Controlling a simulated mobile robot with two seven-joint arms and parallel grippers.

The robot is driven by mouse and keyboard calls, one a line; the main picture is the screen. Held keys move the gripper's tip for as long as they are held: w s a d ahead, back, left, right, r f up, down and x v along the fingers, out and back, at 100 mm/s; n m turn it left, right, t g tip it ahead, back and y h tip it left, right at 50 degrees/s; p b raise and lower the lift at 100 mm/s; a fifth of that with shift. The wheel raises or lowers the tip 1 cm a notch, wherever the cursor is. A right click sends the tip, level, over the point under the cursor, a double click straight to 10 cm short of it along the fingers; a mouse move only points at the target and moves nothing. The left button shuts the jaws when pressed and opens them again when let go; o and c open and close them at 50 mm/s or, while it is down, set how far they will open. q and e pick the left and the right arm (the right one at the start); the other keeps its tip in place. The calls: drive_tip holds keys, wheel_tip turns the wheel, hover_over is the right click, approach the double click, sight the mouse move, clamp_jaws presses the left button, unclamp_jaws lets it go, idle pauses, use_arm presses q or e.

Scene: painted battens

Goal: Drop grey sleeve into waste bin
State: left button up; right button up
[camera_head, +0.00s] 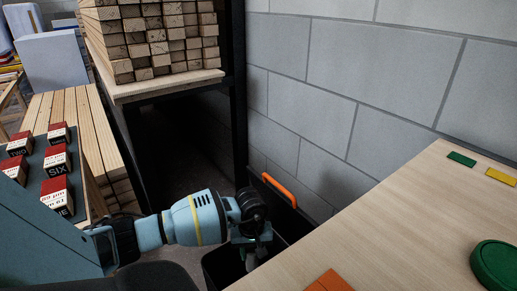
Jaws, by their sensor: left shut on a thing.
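My left gripper (256,240) reaches in from the left and points down over the black waste bin (213,268), which stands on the floor beside the wooden table. It is shut on a small grey piece, the grey sleeve (250,260), which is partly hidden by the fingers and the dark bin. The sleeve hangs at the bin's mouth; I cannot tell how deep it is. The bin's inside is dark and its right side is hidden by the table edge. My right gripper is not in view.
The light wooden table (400,215) fills the right, with a green round thing (497,263), green and yellow tiles and an orange piece. An orange bar (279,190) stands behind the bin by the block wall. Red-topped blocks (57,160) and stacked battens (150,40) are at left.

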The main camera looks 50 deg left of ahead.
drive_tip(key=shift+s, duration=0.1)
use_arm(q)
drive_tip(key=o, duration=1)
drive_tip(key=shift+o, duration=0.3)
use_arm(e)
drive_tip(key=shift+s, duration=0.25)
use_arm(q)
drive_tip(key=shift+r, duration=0.15)
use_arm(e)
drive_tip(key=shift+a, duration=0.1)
use_arm(q)
wheel_tip(320, 180, up, 7)
drive_tip(key=shift+f+p, duration=0.15)
drive_tip(key=shift+p, duration=0.45)
drive_tip(key=shift+r, duration=0.5)
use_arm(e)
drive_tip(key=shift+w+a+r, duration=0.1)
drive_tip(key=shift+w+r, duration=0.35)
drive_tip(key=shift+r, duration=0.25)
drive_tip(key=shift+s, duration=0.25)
